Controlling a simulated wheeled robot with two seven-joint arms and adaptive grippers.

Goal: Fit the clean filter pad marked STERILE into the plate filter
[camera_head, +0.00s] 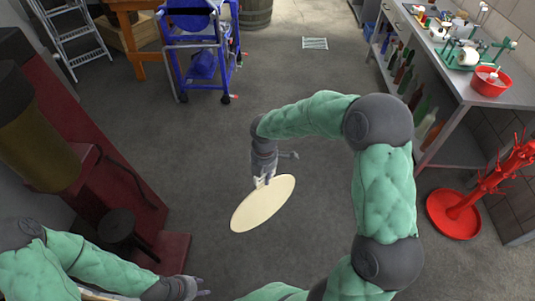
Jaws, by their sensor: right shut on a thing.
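My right gripper (264,179) is shut on the upper edge of a flat, round, cream filter pad (262,206). The pad hangs tilted above the open floor, and no STERILE mark can be read on it. A blue wheeled frame machine (200,52) stands at the top, well beyond the pad; it may be the plate filter, with a pale plate-like part on its right side. My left gripper (203,287) is at the bottom left edge, far from the pad. Its fingers look apart and empty.
A steel bench (470,92) with a red bowl (490,81) runs along the right, bottles below. A red bottle tree (462,208) stands in front of it. A red-based machine (160,238) fills the left; a stepladder (75,35) is behind. The middle floor is clear.

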